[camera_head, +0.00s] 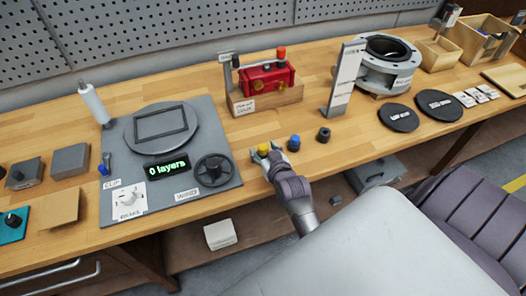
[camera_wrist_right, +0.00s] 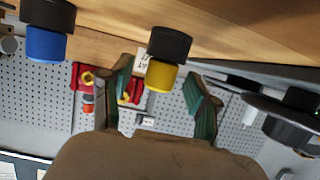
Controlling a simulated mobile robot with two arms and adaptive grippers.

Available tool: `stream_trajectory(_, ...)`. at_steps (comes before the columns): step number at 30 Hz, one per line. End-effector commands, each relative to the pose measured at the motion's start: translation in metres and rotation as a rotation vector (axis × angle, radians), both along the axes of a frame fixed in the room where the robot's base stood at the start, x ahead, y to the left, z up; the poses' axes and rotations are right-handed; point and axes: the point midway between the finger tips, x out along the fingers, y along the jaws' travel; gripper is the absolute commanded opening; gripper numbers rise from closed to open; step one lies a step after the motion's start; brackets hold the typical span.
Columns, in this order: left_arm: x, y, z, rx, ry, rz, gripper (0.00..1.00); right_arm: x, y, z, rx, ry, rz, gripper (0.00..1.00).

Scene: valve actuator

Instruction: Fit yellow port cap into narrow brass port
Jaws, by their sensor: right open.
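The yellow port cap (camera_head: 264,149) stands on the wooden bench in front of the red valve actuator (camera_head: 268,78). My right gripper (camera_head: 263,156) is at the cap, with its fingers open on either side. In the right wrist view the yellow cap (camera_wrist_right: 161,76), with a black section, sits between the two spread fingertips (camera_wrist_right: 158,84), and gaps show on both sides. The actuator lies on a wooden block and has brass ports on its front; which is narrow I cannot tell. It also shows in the wrist view (camera_wrist_right: 77,76). My left gripper is not in view.
A blue cap (camera_head: 294,143) and a black cap (camera_head: 323,135) stand in a row to the right of the yellow cap. A grey winding station (camera_head: 190,185) lies to the left. An upright white sign (camera_head: 345,78) stands right of the actuator. Bench between caps and actuator is clear.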

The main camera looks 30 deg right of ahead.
Motion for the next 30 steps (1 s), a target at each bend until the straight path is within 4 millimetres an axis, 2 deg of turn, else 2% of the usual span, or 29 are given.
stream_trajectory(2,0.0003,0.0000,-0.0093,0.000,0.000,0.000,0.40,0.0073,-0.0018,-0.0051,0.000,-0.002,0.000,0.60)
stream_trajectory(11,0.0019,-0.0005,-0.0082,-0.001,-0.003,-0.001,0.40,0.0097,-0.0027,-0.0031,-0.001,0.000,0.000,0.59)
stream_trajectory(18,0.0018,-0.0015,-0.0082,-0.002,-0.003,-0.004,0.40,0.0096,-0.0027,-0.0031,-0.001,0.000,0.000,0.19)
stream_trajectory(20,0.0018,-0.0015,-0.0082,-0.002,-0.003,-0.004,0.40,0.0096,-0.0027,-0.0031,-0.001,0.000,0.000,0.11)
stream_trajectory(30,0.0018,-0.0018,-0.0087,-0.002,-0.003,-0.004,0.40,0.0097,-0.0026,-0.0012,-0.001,-0.001,0.000,0.11)
